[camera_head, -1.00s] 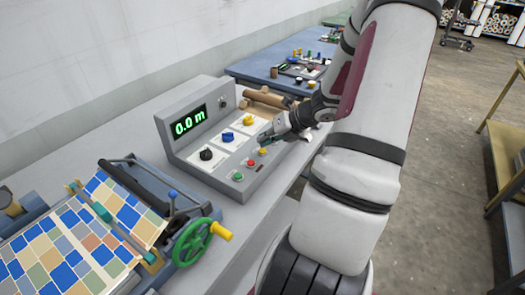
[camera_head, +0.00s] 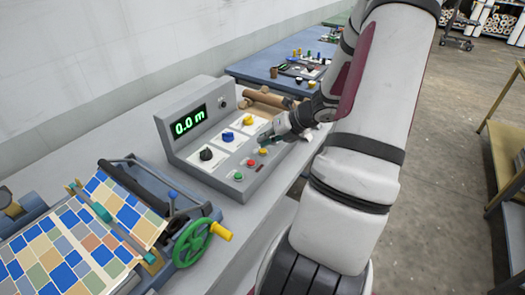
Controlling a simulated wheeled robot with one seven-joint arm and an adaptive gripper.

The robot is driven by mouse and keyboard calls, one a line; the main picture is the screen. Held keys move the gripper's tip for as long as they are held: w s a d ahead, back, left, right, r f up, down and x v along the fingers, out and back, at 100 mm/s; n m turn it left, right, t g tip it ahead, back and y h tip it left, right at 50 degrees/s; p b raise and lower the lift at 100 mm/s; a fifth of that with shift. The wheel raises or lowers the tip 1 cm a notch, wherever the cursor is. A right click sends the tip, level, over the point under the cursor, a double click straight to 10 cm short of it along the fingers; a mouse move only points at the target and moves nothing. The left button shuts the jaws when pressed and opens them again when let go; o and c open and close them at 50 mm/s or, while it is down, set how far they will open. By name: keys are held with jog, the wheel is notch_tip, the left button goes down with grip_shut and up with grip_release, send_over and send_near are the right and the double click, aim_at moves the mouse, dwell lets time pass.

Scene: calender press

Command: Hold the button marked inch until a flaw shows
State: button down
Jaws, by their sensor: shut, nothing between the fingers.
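A grey control box (camera_head: 184,152) stands on the bench with a lit green display (camera_head: 188,120) reading 0.0 m. Its front edge carries a green button (camera_head: 238,176), a red button (camera_head: 251,163) and a yellow button (camera_head: 263,152). The button markings are too small to read, so I cannot tell which says inch. My gripper (camera_head: 264,139) is shut and empty, with its tip just above the yellow button; I cannot tell whether it touches. A patterned sheet (camera_head: 85,240) of blue, tan and green patches lies on the press at lower left. No flaw is evident on it.
A green handwheel (camera_head: 192,243) with a yellow handle stands left of the box's front. Brown rolls (camera_head: 268,99) lie behind the box. A blue table (camera_head: 262,62) is farther back.

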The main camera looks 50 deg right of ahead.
aim_at(264, 149)
jog(key=shift+f, duration=0.35)
jog(key=shift+f+b, duration=0.35)
jog(key=shift+b, duration=0.05)
dwell(0.5)
jog(key=shift+r, duration=0.15)
dwell(1.9)
jog(key=shift+r+p, duration=0.65)
jog(key=shift+r, duration=0.05)
jog(key=shift+r+p, duration=1.85)
jog(key=shift+r, duration=0.7)
jog(key=shift+f, duration=0.1)
